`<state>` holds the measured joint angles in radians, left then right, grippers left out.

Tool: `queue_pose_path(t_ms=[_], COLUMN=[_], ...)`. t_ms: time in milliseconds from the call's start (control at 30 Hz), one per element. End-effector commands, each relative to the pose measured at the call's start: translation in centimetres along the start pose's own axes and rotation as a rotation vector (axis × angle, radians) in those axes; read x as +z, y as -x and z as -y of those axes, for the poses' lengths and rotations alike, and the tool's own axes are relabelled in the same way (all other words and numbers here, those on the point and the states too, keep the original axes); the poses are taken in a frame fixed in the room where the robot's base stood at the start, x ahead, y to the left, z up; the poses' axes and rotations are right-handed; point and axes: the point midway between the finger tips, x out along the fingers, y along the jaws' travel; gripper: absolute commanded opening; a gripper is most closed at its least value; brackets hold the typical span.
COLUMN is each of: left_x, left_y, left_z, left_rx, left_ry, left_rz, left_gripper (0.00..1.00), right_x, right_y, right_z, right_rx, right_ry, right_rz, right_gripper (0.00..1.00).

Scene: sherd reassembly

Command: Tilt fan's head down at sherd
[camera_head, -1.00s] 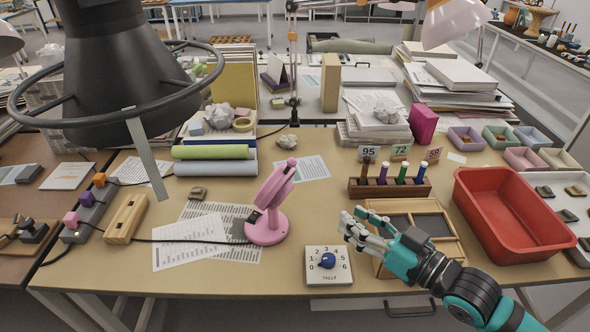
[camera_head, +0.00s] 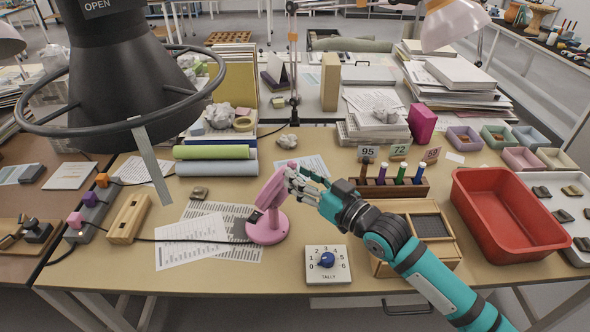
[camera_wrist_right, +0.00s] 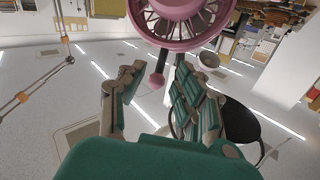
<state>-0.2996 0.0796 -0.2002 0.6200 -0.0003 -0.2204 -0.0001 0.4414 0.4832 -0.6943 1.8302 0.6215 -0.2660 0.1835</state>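The pink desk fan (camera_head: 270,228) stands on the table left of centre, its round base on the wood and papers. Its head (camera_head: 273,188) is seen nearly edge-on and leans. A small brown piece (camera_head: 198,192), which looks like a sherd, lies left of the fan. My right gripper (camera_head: 300,182) is at the right side of the fan's head, by its upper part; I cannot tell whether it touches. My left gripper is not in view.
A dial box (camera_head: 328,264) stands right of the fan's base. A wooden rack with coloured tubes (camera_head: 390,188) and a red tub (camera_head: 508,220) are further right. Green and grey rolls (camera_head: 215,160) lie behind. A dark hood (camera_head: 125,85) hangs at upper left.

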Motion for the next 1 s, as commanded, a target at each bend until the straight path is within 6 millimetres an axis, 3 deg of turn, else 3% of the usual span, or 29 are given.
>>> queue_pose_path(t_ms=[200,500,767,1000], left_x=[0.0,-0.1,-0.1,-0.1], left_y=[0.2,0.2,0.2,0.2], left_z=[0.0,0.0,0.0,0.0], left_rx=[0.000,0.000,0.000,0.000], left_ry=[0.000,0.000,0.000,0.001], left_rz=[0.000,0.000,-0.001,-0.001], left_gripper=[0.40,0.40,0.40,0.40], right_x=[0.0,0.0,0.0,0.0], right_y=[-1.9,-2.1,-2.1,-2.1], right_z=[0.0,0.0,-0.1,-0.1], right_rx=[0.000,0.001,0.001,0.001], right_ry=[0.000,0.000,0.000,0.000], right_rz=[0.001,0.001,0.001,0.000], right_gripper=[0.33,0.33,0.00,0.00])
